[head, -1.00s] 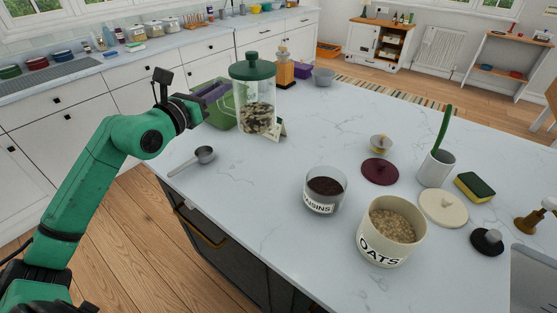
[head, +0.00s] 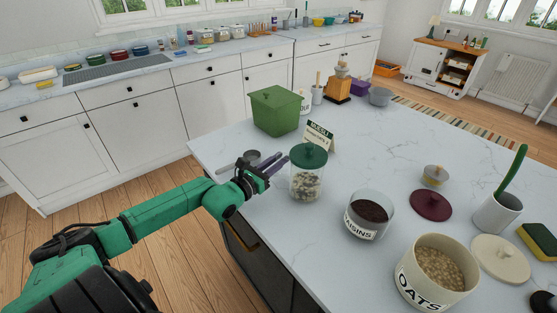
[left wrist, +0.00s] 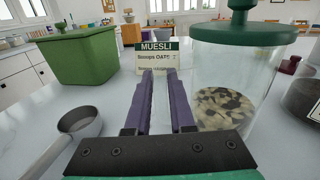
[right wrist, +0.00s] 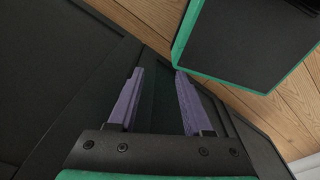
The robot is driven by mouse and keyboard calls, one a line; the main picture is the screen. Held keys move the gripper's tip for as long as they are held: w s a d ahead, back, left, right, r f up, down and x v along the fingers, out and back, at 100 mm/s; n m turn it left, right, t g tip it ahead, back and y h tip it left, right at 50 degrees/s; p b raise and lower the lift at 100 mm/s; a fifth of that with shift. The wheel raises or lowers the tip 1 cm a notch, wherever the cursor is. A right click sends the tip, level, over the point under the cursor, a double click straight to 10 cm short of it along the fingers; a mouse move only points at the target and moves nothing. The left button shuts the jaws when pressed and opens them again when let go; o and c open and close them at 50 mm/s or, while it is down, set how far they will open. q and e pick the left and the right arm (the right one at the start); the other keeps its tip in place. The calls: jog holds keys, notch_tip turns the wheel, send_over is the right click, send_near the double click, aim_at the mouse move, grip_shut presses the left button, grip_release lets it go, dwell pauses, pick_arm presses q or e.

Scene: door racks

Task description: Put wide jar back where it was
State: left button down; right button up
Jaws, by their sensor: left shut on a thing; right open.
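The wide jar (head: 307,184) is clear glass with a green knobbed lid and pale and dark flakes low inside. It is upright, at or just above the counter, in front of the MUESLI card (head: 320,136). In the left wrist view the jar (left wrist: 245,75) shows right beside the right finger of my gripper (left wrist: 160,72); the contact is not clear. The card (left wrist: 157,57) stands beyond the fingertips. My right gripper (right wrist: 160,70) is open and empty, low over my dark base.
A green bin (head: 276,112) stands behind and left of the jar. A scoop (left wrist: 80,122) lies left of my left gripper. The raisins jar (head: 369,216) and oats jar (head: 436,272) stand to the right. A maroon lid (head: 431,205) lies beyond. The counter right of the card is clear.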

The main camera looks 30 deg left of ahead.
pick_arm(q)
jog(key=shift+w, duration=0.15)
jog(key=shift+f, duration=0.1)
jog(key=c, duration=1.2)
grip_release()
jog(key=shift+f, duration=0.1)
jog(key=o, duration=0.4)
pick_arm(e)
jog(key=shift+s+f, duration=0.2)
jog(key=shift+s, duration=0.2)
jog(key=shift+d, duration=0.1)
